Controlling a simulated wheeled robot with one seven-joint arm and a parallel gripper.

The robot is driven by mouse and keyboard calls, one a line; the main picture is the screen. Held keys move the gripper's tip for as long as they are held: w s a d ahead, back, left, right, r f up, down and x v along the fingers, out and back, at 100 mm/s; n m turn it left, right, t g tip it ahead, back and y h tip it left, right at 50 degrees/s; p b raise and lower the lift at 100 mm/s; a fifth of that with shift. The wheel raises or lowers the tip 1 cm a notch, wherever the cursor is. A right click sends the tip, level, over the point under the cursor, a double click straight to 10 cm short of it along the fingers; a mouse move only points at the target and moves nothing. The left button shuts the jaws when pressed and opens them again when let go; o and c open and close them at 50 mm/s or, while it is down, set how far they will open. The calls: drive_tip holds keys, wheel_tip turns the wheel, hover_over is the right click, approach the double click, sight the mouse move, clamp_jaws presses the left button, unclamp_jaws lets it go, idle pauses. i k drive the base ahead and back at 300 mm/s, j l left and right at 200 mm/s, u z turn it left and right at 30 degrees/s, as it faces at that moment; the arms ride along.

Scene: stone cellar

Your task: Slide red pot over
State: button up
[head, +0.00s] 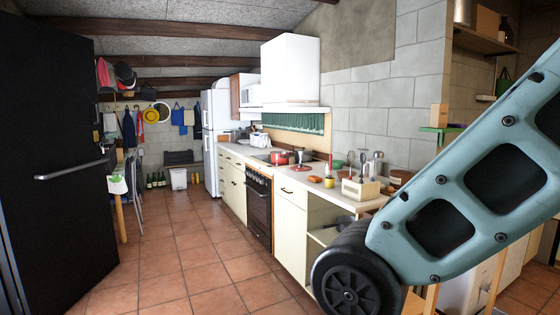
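A small red pot (278,157) sits on the cooktop at the back part of the long counter, in the middle of the head view. It is far off and small, so its handles and lid are hard to make out. Just right of it stands a metal item with a reddish base (300,160). My gripper is not in view, and nothing is seen touching the pot.
The counter (295,182) runs along the right wall, with an oven (258,208) below the cooktop. A utensil box (360,188) and jars stand on its near end. A black door (60,160) is at left. The tiled floor (195,245) between is clear.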

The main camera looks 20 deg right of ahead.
sight(278, 156)
drive_tip(key=u, duration=0.15)
drive_tip(key=i+u, duration=0.2)
drive_tip(key=i, duration=2.8)
drive_tip(key=i+z, duration=0.2)
drive_tip(key=i, duration=0.45)
drive_tip(key=i+z, duration=0.15)
drive_tip(key=i, duration=0.55)
drive_tip(key=i+j+z, duration=0.2)
drive_tip(key=i, duration=0.45)
drive_tip(key=i+z, duration=0.4)
drive_tip(key=i, duration=0.45)
drive_tip(key=i+j+z, duration=0.15)
drive_tip(key=i+z, duration=0.25)
drive_tip(key=i, duration=0.5)
